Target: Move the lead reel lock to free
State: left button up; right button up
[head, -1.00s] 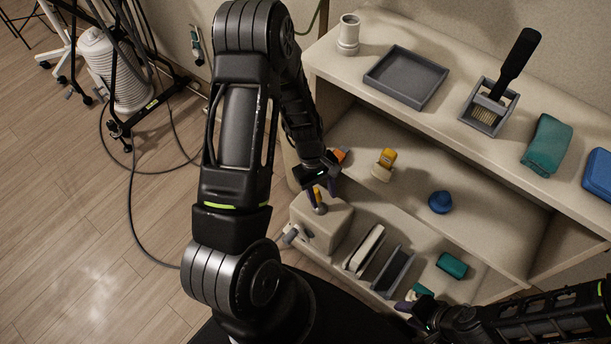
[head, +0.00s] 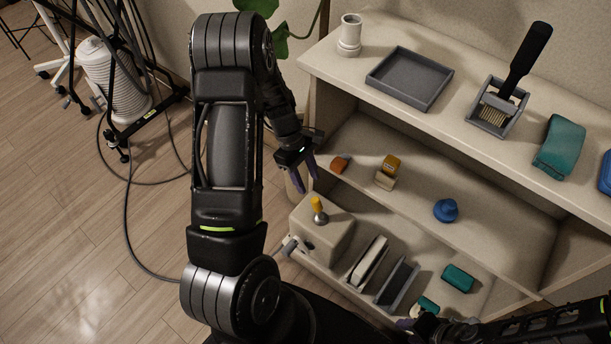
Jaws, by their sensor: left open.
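A beige box (head: 323,236) stands at the left end of the lower shelf. A short lever with a yellow knob (head: 317,203) stands nearly upright on a grey base on its top; I take this for the reel lock, though no label is legible. A grey fitting (head: 290,246) sticks out of the box's left side. My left gripper (head: 303,178) is open and empty, above and slightly left of the lever, apart from it. My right gripper (head: 407,322) is low at the front of the lower shelf, partly visible; its jaw state is unclear.
The middle shelf holds an orange piece (head: 341,162), a yellow-topped block (head: 387,173) and a blue knob-shaped thing (head: 446,210). Beside the box are a white-and-grey slab (head: 368,262), a grey holder (head: 397,283) and a teal block (head: 458,278). A grey tray (head: 409,79) is on top.

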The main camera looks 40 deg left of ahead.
aim_at(315, 199)
pick_arm(q)
jog(key=shift+b+x, duration=2.6)
jog(key=shift+x, duration=0.95)
jog(key=shift+d+f, duration=0.1)
jog(key=shift+f, duration=0.15)
jog(key=shift+c, duration=0.5)
grip_shut()
